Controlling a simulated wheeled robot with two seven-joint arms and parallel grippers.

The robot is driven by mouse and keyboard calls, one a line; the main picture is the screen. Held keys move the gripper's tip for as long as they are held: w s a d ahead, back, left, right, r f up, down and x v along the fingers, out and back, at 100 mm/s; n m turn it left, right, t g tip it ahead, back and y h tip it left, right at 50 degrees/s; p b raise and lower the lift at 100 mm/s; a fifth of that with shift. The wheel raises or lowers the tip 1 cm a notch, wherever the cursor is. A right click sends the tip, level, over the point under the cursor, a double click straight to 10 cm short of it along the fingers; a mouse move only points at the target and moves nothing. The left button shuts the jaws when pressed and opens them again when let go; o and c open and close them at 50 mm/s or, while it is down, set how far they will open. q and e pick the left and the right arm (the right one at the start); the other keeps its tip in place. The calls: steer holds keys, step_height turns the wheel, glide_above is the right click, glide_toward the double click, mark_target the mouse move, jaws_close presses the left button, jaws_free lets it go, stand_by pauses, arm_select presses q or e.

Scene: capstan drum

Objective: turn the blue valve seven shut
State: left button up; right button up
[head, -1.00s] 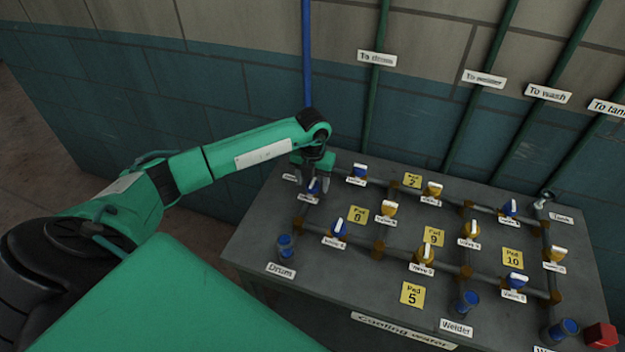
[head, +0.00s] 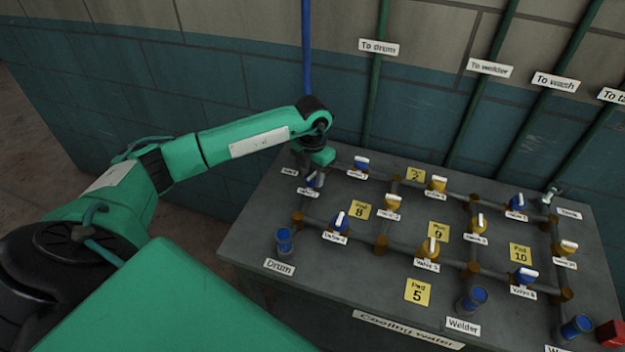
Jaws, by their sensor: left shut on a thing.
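My left gripper (head: 314,178) points down at the back left corner of the bench and is shut on the handle of a blue valve (head: 318,184). The gripper hides most of that valve, so the angle of its handle is unclear. The small label (head: 307,191) in front of it is too blurred to read its number. Other blue valves with white handles stand at the back (head: 361,165), the left middle (head: 339,222), the right back (head: 517,204) and the right front (head: 523,279). My right gripper is out of view.
Blue-topped stubs stand at Drum (head: 284,241) and Welder (head: 471,299). A red block (head: 610,334) lies at the right edge. The wall with upright pipes is close behind.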

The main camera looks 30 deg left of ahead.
arm_select(q)
steer(key=m+b, duration=0.4)
steer(key=shift+f+m, duration=0.2)
steer(key=shift+m, duration=0.1)
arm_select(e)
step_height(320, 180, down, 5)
arm_select(q)
steer(key=m+b, duration=0.5)
steer(key=m, duration=0.1)
steer(key=shift+r, duration=0.1)
steer(key=m+b, duration=0.1)
steer(key=m, duration=0.1)
steer(key=shift+r+m+b, duration=0.1)
steer(key=shift+m+b, duration=0.2)
steer(key=shift+b, duration=0.1)
steer(key=shift+m, duration=0.4)
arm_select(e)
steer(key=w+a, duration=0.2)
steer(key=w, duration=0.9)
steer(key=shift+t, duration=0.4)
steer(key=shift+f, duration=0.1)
arm_select(q)
steer(key=o, duration=1)
steer(key=shift+r, duration=0.1)
